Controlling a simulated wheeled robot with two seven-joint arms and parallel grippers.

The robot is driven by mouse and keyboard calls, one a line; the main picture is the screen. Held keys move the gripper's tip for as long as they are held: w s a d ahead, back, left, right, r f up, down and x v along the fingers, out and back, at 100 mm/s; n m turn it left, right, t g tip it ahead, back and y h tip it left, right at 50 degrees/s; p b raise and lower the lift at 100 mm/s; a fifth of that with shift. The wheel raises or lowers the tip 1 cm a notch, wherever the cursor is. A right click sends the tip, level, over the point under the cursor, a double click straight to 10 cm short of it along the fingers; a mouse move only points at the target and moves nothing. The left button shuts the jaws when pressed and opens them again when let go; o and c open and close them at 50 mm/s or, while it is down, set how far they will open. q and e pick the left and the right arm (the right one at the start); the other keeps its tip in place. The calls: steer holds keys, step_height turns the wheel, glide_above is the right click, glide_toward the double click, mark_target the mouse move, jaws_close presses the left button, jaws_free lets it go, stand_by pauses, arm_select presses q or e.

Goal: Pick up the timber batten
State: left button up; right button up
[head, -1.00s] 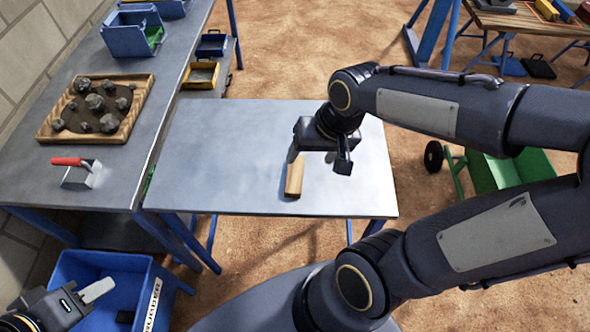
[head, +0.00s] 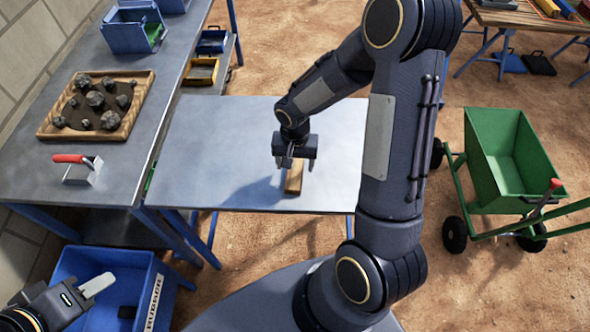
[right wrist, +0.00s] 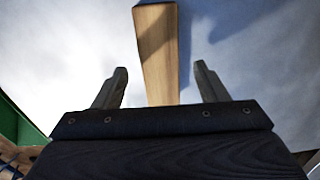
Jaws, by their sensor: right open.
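The timber batten (head: 294,179) is a short light-brown block lying on the grey metal table (head: 215,150). In the right wrist view the batten (right wrist: 157,50) lies lengthwise, between and beyond the two fingers. My right gripper (head: 294,165) is open and empty, above the batten and partly covering its far end in the head view. In the right wrist view both fingertips (right wrist: 160,72) stand apart on either side of the batten's line. My left gripper (head: 98,285) is at the lower left, away from the table; I cannot tell its jaw state.
The left bench holds a wooden tray (head: 130,122) of rocks, a red-handled trowel (head: 82,168) and a blue bin (head: 130,38). Another blue bin (head: 150,295) stands on the floor below. A green cart (head: 480,160) stands at the right. The table around the batten is clear.

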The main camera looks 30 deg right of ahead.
step_height(320, 180, down, 2)
steer(key=shift+f, duration=0.15)
steer(key=c, duration=1.1)
